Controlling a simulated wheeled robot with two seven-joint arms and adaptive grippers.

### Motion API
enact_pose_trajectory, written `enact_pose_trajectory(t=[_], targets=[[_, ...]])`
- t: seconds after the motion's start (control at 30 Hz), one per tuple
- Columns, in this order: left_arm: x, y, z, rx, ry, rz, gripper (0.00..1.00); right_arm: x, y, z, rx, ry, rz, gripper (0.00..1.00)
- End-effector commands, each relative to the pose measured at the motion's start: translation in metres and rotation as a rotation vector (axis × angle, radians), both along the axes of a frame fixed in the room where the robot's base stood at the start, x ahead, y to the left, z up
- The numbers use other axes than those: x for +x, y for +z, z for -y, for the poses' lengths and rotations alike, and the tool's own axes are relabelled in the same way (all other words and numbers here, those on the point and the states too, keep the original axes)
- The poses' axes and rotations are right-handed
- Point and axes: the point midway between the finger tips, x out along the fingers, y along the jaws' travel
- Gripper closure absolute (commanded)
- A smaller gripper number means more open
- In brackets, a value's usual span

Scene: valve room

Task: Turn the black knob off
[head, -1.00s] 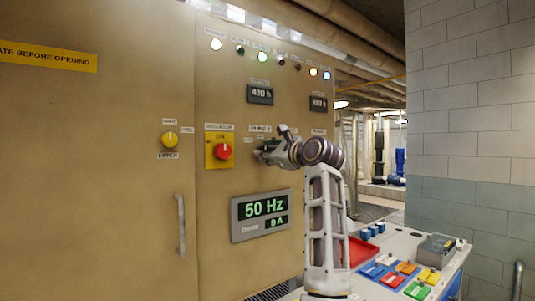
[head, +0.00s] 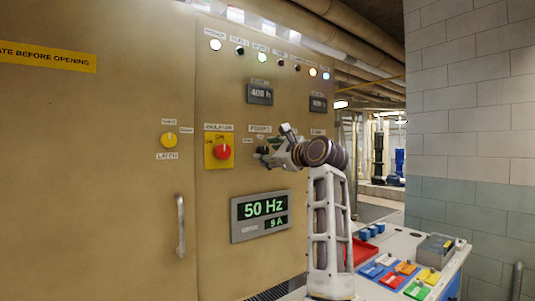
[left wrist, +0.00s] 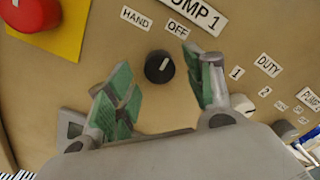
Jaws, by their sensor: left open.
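The black knob (left wrist: 159,67) is on the tan panel below the PUMP 1 label (left wrist: 205,14). Its white mark points up and right, toward the OFF label (left wrist: 178,30); a HAND label (left wrist: 135,18) is left of that. My left gripper (left wrist: 163,82) is open, with one green-padded finger on each side of the knob in the left wrist view, apart from it. In the head view, my left gripper (head: 275,156) is just right of the knob (head: 262,150), which is partly hidden. My right gripper is not in view.
A red isolator knob (head: 222,152) on a yellow plate is left of the black knob. A yellow latch knob (head: 168,140) and door handle (head: 181,225) are farther left. The 50 Hz display (head: 262,215) is below. A bench with coloured tags (head: 405,268) stands right.

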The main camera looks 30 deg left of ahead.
Motion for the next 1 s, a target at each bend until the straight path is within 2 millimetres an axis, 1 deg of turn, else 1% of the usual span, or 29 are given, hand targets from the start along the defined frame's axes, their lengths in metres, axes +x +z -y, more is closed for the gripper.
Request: enact_pose_trajectory(t=[0.7,0.8,1.0], targets=[[-0.035,-0.002,0.081,0.001,-0.001,0.000,0.47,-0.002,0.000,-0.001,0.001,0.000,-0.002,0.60],[-0.038,-0.002,0.090,0.001,-0.001,0.001,0.47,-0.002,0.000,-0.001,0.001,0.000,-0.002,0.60],[-0.042,-0.002,0.098,0.001,-0.001,0.000,0.47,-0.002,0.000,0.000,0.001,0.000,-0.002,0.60]])
